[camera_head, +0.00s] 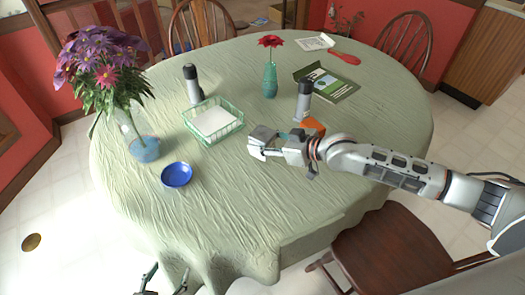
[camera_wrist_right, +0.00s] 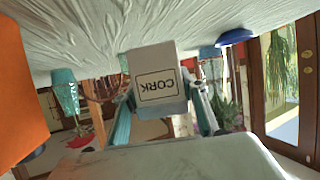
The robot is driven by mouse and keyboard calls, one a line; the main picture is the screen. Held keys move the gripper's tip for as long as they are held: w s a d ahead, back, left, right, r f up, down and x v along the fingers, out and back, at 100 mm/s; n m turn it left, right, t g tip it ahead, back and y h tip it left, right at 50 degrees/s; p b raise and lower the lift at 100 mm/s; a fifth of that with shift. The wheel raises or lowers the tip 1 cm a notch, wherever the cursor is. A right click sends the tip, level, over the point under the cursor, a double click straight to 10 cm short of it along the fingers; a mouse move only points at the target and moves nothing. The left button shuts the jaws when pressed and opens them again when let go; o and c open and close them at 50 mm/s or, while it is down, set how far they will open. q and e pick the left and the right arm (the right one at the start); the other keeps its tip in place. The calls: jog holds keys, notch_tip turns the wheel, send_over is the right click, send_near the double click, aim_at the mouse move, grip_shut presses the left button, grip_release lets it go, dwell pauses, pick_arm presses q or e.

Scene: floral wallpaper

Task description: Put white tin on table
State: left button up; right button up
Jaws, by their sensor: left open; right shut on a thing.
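The white tin (camera_wrist_right: 155,82) is boxy and bears the word CORK, which appears upside down in the right wrist view. My right gripper (camera_wrist_right: 160,115) is shut on it, one finger on each side. In the head view the tin (camera_head: 263,134) is at the fingertips of my right gripper (camera_head: 257,145), over the middle of the table (camera_head: 300,205). It is close to the tablecloth; I cannot tell whether it touches. My left gripper (camera_head: 163,280) is open and empty at the bottom edge of the head view, off the table's front edge.
A green wire basket (camera_head: 238,122) with white paper stands left of the tin. An orange thing (camera_head: 314,125) and a grey bottle (camera_head: 304,101) are close behind my right gripper. A blue bowl (camera_head: 176,175) and flower vase (camera_head: 144,148) are at left. The table's front is clear.

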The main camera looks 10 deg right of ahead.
jog(key=shift+f+b, duration=0.35)
jog(key=shift+f, duration=1.6)
jog(key=shift+f, duration=0.15)
jog(key=o, duration=1.4)
jog(key=p+v, duration=0.1)
jog(key=v, duration=1.1)
